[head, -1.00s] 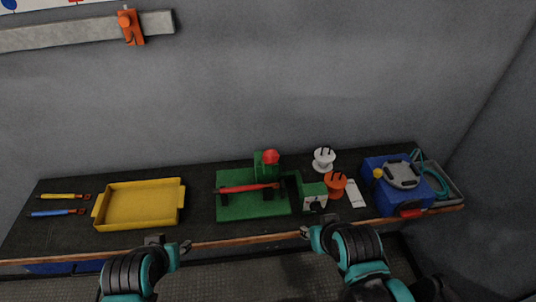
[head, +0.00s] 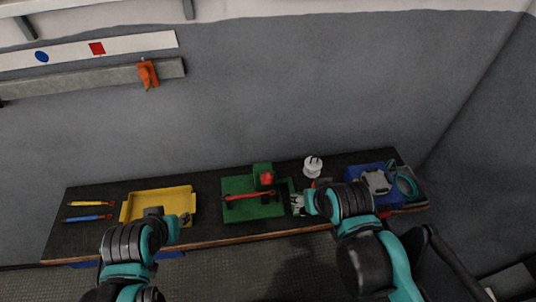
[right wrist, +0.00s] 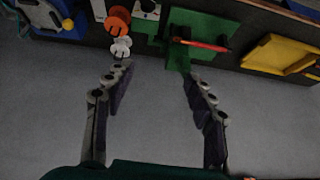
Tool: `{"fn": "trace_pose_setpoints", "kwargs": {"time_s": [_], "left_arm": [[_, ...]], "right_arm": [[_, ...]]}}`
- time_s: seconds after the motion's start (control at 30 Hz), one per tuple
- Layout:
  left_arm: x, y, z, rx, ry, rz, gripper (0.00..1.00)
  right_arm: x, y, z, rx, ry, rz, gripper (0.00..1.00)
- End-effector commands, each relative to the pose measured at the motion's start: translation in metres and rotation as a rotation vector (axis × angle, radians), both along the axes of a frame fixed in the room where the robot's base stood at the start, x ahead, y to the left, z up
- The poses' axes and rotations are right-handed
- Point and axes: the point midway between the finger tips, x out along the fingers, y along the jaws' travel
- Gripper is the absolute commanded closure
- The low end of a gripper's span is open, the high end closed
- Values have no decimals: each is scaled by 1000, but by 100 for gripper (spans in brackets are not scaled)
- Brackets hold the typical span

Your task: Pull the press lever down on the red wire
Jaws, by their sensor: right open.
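The green press (head: 240,212) stands on the bench with a red knob (head: 266,178) on its upright block, which I take to be the lever's end. The red wire (head: 245,197) lies across the press base below the knob. In the right wrist view the press (right wrist: 183,22) and red wire (right wrist: 205,44) show at the top. My right gripper (head: 303,203) is at the press's right side in the head view; its jaws (right wrist: 155,80) are apart and empty. My left gripper (head: 172,217) is by the yellow tray, its jaws unclear.
A yellow tray (head: 150,195) is left of the press, with a yellow wire (head: 90,204) and a blue wire (head: 88,218) beyond it. A white spool (head: 312,167) and a blue box (head: 358,180) are to the right. My right arm partly hides the orange spool (right wrist: 117,20).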

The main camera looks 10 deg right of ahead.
Motion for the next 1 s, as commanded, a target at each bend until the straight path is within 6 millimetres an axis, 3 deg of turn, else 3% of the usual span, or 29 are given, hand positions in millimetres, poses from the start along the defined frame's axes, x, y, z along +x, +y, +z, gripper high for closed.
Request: {"fn": "trace_pose_setpoints", "kwargs": {"time_s": [0.03, 0.1, 0.23, 0.6, 0.77, 1.0], "left_arm": [[0, 0, 26, 0, 0, 0, 61], [0, 0, 44, 0, 0, 0, 61], [0, 0, 51, 0, 0, 0, 61], [0, 0, 48, 0, 0, 0, 61], [0, 0, 49, 0, 0, 0, 61], [0, 0, 48, 0, 0, 0, 61]], "right_arm": [[5, 2, 28, 11, 14, -6, 45], [13, 7, 49, 35, 51, -26, 45], [35, 20, 60, 90, 146, -79, 45], [104, 66, 35, 204, 451, -256, 45], [118, 78, 23, 219, 526, -305, 45], [123, 83, 4, 221, 546, -318, 45]]}}
